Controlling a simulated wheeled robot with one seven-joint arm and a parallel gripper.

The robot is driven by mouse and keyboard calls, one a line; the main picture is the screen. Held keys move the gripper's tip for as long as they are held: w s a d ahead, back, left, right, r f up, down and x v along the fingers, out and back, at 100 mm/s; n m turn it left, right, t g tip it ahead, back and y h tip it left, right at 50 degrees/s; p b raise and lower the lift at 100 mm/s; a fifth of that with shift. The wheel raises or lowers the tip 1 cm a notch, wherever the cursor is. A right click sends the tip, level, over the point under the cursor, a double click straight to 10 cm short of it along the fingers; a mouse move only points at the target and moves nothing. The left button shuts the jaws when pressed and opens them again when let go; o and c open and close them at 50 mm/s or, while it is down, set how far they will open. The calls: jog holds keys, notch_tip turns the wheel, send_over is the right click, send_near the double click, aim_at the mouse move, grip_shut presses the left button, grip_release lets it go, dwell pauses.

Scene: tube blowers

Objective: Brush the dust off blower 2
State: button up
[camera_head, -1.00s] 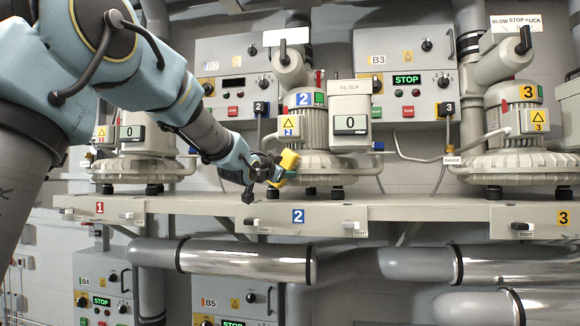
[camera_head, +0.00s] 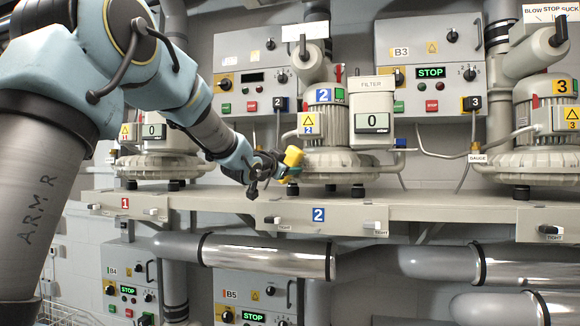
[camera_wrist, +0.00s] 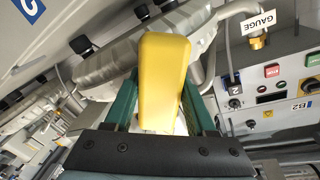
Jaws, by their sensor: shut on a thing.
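Blower 2 (camera_head: 322,128) is a beige motor on a ribbed round housing, with a blue "2" plate, standing on the shelf in the middle of the head view. My gripper (camera_head: 274,171) is shut on a yellow brush (camera_head: 292,158), at the left front of the blower's round housing. In the wrist view the yellow brush (camera_wrist: 163,80) stands between green fingers, and the blower's round housing (camera_wrist: 112,62) lies just behind it. The brush's bristles are hidden. I cannot tell whether the brush touches the housing, and no dust is clearly visible.
The shelf (camera_head: 420,205) runs under all blowers, with small clamps on its front edge. A filter box (camera_head: 371,113) showing 0 stands right of blower 2's motor. Blower 3 (camera_head: 548,130) is at right. A gauge (camera_wrist: 256,42) and control box B2 (camera_wrist: 285,87) show near the gripper.

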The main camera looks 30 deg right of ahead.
aim_at(322, 163)
jog(key=shift+d+r, duration=0.1)
jog(key=shift+r, duration=0.3)
jog(key=s+b, duration=0.1)
jog(key=s+d+b, duration=0.1)
jog(key=shift+d+f+b, duration=0.25)
jog(key=shift+b, duration=0.05)
jog(key=shift+s+d+r+b, duration=0.15)
jog(key=shift+s+d+b, duration=0.35)
jog(key=shift+s+b, duration=0.3)
jog(key=s+b, duration=0.1)
jog(key=d+b, duration=0.1)
jog(key=shift+s+d+b, duration=0.15)
jog(key=shift+s+b, duration=0.15)
jog(key=shift+s, duration=0.05)
jog(key=shift+s+d+b, duration=0.5)
jog(key=shift+s+b, duration=0.15)
jog(key=shift+b, duration=0.35)
jog(key=shift+s+d, duration=0.15)
jog(key=shift+s, duration=0.05)
